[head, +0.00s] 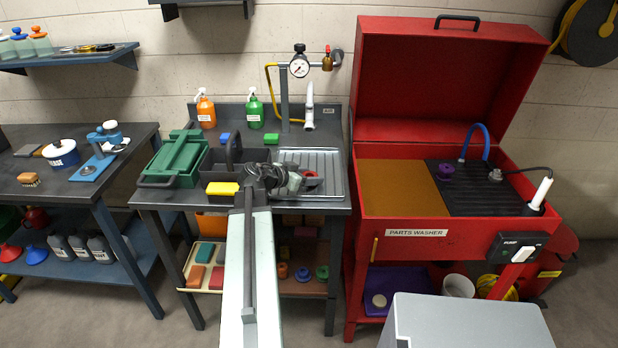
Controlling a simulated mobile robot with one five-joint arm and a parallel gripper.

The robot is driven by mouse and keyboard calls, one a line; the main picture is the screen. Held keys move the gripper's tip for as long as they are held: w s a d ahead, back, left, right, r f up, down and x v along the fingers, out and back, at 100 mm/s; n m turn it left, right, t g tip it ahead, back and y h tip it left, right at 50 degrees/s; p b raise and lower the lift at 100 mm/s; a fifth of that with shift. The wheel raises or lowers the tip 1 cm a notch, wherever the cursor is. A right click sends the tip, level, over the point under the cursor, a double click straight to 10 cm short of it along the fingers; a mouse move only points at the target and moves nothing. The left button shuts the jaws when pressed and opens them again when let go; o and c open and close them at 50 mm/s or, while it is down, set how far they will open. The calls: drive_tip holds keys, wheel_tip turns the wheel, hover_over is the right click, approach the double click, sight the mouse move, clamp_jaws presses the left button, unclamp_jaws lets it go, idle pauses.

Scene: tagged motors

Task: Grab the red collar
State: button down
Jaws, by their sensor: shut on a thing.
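The red collar (312,178) is at the right end of my gripper (304,182), over the left part of the grey ribbed metal tray (326,160) on the middle bench. My gripper is shut on the red collar, and its jaws cover the collar's left side. I cannot tell whether the collar touches the tray.
A green toolbox (178,158), a black caddy (222,160) and a yellow block (222,189) stand left of my gripper. A pressure gauge (299,66) on a post rises behind. The open red parts washer (410,230), with a purple collar (446,172) inside, stands at right.

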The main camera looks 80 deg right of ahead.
sight(309, 175)
wheel_tip(309, 175, up, 10)
drive_tip(key=p, duration=1)
drive_tip(key=shift+r, duration=0.25)
